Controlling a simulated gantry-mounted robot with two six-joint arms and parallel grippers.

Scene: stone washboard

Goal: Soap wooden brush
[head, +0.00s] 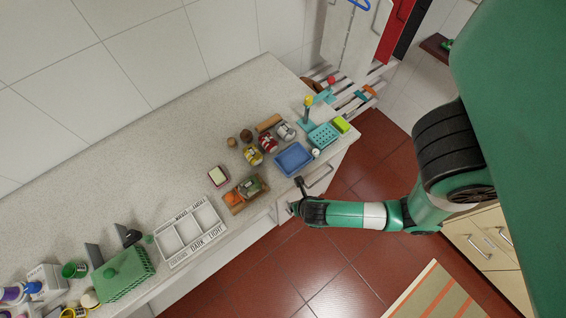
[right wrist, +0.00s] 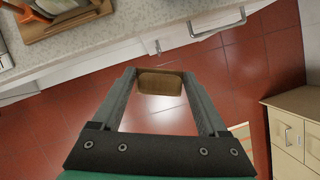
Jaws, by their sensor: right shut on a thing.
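My right gripper (head: 297,195) is off the front edge of the counter, above the red floor. In the right wrist view the same gripper (right wrist: 160,84) is shut on a brown wooden block-like piece, likely the wooden brush (right wrist: 160,83). Its bristles are not visible. A wooden tray (head: 235,208) with orange and green items lies nearer the front edge. It also shows in the right wrist view (right wrist: 62,28). My left gripper is not in view.
A blue tray (head: 293,159), a teal basket (head: 323,136) and several cans and jars stand toward the counter's right end. A white divided tray (head: 190,232) and a green box (head: 123,273) stand at left. An open drawer or handle is close below the gripper.

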